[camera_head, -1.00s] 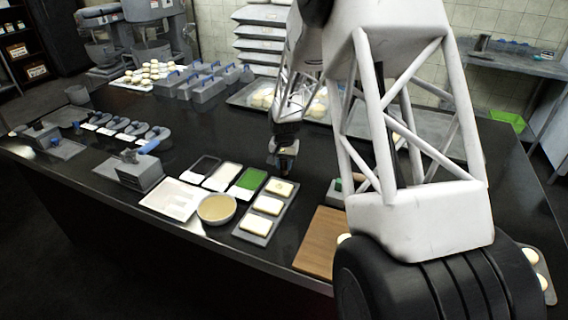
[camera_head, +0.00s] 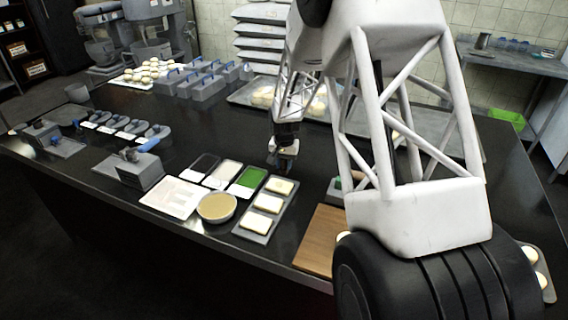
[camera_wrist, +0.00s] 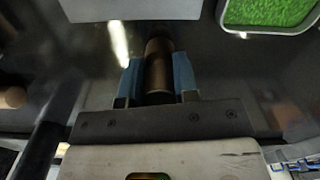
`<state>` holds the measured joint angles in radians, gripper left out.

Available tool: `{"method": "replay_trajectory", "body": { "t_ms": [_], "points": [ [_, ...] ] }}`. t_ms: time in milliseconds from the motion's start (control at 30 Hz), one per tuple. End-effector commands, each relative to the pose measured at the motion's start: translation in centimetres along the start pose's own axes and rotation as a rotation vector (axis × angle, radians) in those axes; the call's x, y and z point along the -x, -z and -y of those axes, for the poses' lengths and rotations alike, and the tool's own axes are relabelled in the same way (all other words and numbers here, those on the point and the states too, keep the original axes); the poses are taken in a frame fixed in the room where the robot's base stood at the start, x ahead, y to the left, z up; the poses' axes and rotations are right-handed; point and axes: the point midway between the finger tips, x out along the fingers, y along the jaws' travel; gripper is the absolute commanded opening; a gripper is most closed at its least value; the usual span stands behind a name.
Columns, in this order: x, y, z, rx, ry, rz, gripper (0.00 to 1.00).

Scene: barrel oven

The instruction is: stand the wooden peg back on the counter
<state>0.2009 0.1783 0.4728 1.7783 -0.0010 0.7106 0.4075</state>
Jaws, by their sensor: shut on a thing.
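The wooden peg (camera_wrist: 158,62) is a brown cylinder seen in the wrist view, between the two blue fingers of my gripper (camera_wrist: 158,80). My gripper is shut on it. The peg's near end is hidden by the gripper body. In the head view my gripper (camera_head: 284,158) hangs low over the dark counter (camera_head: 220,125), behind the tray of pale slabs. The peg is too small to make out there. I cannot tell whether the peg touches the counter.
A tray of green bits (camera_head: 247,181) and a grey tray with pale slabs (camera_head: 241,230) lie close in front of my gripper. A bowl (camera_head: 216,208) and a wooden board (camera_head: 318,240) are nearer the front edge. Grey lidded boxes (camera_head: 208,88) stand behind left.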

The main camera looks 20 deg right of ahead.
Motion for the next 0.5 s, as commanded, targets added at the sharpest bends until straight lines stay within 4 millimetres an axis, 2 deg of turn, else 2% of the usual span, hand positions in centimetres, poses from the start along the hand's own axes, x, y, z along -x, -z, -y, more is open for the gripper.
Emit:
{"method": "replay_trajectory", "body": {
  "t_ms": [33, 67, 233, 500],
  "points": [
    [0.00, 0.00, 0.00, 0.000, 0.000, 0.000, 0.07],
    [0.00, 0.00, 0.00, 0.000, 0.000, 0.000, 0.32],
    [0.00, 0.00, 0.00, 0.000, 0.000, 0.000, 0.58],
    [0.02, -0.01, 0.00, 0.000, 0.000, 0.000, 0.58]
  ]
}}
